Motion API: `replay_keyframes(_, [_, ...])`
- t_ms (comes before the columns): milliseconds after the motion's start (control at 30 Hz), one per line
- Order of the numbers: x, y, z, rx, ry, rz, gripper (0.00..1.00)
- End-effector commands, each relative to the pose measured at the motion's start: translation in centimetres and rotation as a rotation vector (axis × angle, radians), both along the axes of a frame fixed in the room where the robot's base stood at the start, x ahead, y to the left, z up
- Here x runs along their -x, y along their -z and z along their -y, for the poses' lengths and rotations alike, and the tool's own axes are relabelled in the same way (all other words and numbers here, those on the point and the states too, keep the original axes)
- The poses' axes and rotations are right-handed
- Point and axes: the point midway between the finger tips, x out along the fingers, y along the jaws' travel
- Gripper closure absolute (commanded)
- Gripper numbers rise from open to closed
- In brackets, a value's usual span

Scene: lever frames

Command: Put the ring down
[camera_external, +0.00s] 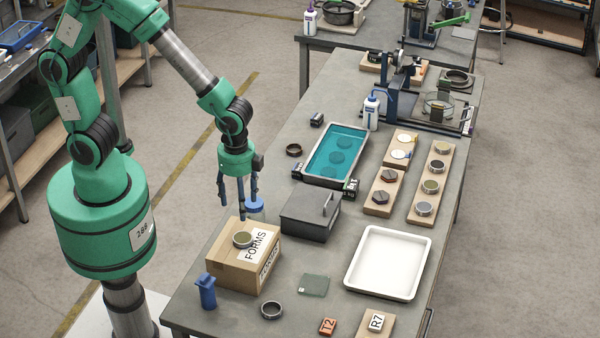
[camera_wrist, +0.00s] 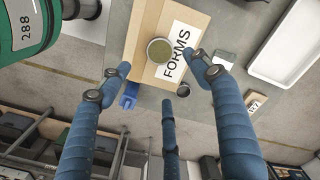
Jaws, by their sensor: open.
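A round piece with a metal rim and an olive face (camera_external: 243,240) lies flat on the cardboard box marked FORMS (camera_external: 236,276). In the wrist view the round piece (camera_wrist: 160,49) shows below and between my fingers, on the box (camera_wrist: 147,28). My gripper (camera_external: 238,204) has three blue fingers, spread open and empty above the box, apart from the round piece. It also shows in the wrist view (camera_wrist: 162,80). A dark open ring (camera_external: 271,310) lies on the table in front of the box. Another dark ring (camera_external: 293,150) lies left of the teal tray.
A dark lidded box (camera_external: 311,213) stands right of the FORMS box. A blue holder (camera_external: 206,291) stands at the table's left edge. A white tray (camera_external: 428,262), teal tray (camera_external: 360,134) and wooden boards with round pieces (camera_external: 449,165) lie further right. Bare table surrounds the green square (camera_external: 314,285).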

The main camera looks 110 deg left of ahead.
Motion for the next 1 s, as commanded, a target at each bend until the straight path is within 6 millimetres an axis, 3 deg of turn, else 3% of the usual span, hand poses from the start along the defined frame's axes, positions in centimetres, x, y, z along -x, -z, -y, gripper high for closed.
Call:
replay_keyframes(400, [0.0, 0.0, 0.0, 0.000, 0.000, 0.000, 0.37])
replay_keyframes(567, [0.1, -0.9, 0.1, -0.001, -0.011, 0.013, 0.37])
replay_keyframes(767, [0.8, -5.2, 0.5, -0.003, -0.061, 0.071, 0.37])
replay_keyframes(1000, [3.8, -13.4, 1.5, 0.009, -0.180, 0.193, 0.37])
